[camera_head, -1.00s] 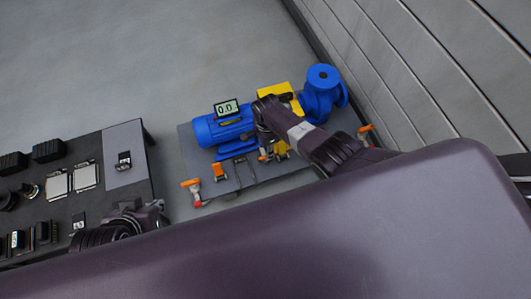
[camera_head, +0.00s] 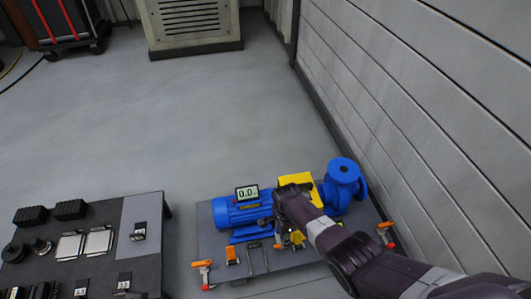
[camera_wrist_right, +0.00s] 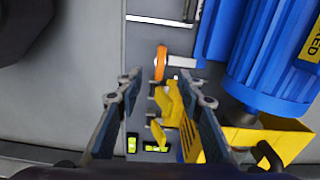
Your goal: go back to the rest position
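My right arm comes in from the lower right in the head view, with its gripper (camera_head: 282,232) over the pump skid (camera_head: 218,270). In the right wrist view, the right gripper's fingers (camera_wrist_right: 160,82) stand apart. A yellow part (camera_wrist_right: 172,103) and an orange-handled part (camera_wrist_right: 161,62) show between them, below the fingers; I see nothing gripped. On the skid are a blue motor (camera_head: 228,216), also large in the wrist view (camera_wrist_right: 270,60), a yellow guard (camera_head: 297,180) and a blue pump (camera_head: 342,178). My left gripper is not in view.
A dark table (camera_head: 150,262) with a grey panel and several small parts stands at lower left. A ribbed wall (camera_head: 400,110) runs close along the skid's right side. The floor between is clear.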

